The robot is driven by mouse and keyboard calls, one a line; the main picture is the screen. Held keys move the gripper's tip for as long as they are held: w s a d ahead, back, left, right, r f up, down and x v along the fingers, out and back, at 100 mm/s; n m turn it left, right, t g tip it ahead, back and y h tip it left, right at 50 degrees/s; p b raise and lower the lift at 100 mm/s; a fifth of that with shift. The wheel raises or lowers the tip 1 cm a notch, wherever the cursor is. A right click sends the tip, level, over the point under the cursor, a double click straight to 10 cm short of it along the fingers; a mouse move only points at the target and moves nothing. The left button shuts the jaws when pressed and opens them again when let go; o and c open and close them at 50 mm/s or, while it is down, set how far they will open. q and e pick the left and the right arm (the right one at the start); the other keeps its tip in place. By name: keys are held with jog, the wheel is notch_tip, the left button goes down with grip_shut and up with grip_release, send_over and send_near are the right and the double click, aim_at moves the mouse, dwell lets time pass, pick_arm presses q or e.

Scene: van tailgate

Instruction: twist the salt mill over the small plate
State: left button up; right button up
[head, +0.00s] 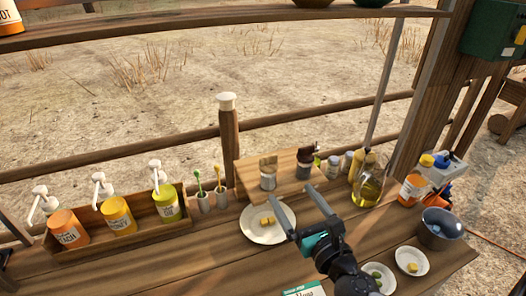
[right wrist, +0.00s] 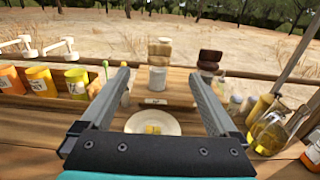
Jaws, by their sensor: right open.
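A mill with a light wooden top and a pale body (head: 268,173) stands upright on a wooden board; it also shows in the right wrist view (right wrist: 158,76), ahead between my fingers. I take it for the salt mill. A dark-topped mill (head: 304,165) stands to its right. A white plate (head: 256,236) with yellow pieces (head: 267,221) lies in front of the board; the right wrist view shows it too (right wrist: 137,127). My right gripper (head: 289,193) is open and empty, its fingers reaching over the plate's right side toward the mills.
A crate (head: 140,236) of pump bottles stands at the left. Several jars and an oil bottle (head: 369,186) are right of the board. Two smaller plates, one with a yellow piece (head: 411,262), and a metal bucket (head: 438,229) stand at the right. The front left tabletop is clear.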

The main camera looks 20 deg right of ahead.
aim_at(269, 161)
jog(key=w, duration=0.4)
jog(key=w+p, duration=0.1)
jog(key=w, duration=0.7)
jog(key=shift+w+d+p, duration=0.3)
jog(key=shift+d+p, duration=0.05)
jog(key=shift+p, duration=0.05)
pick_arm(q)
jog(key=shift+s+r, duration=0.85)
pick_arm(e)
jog(key=shift+w, duration=1)
pick_arm(q)
jog(key=shift+s, duration=0.1)
pick_arm(e)
jog(key=c, duration=1.4)
jog(key=shift+h, duration=0.3)
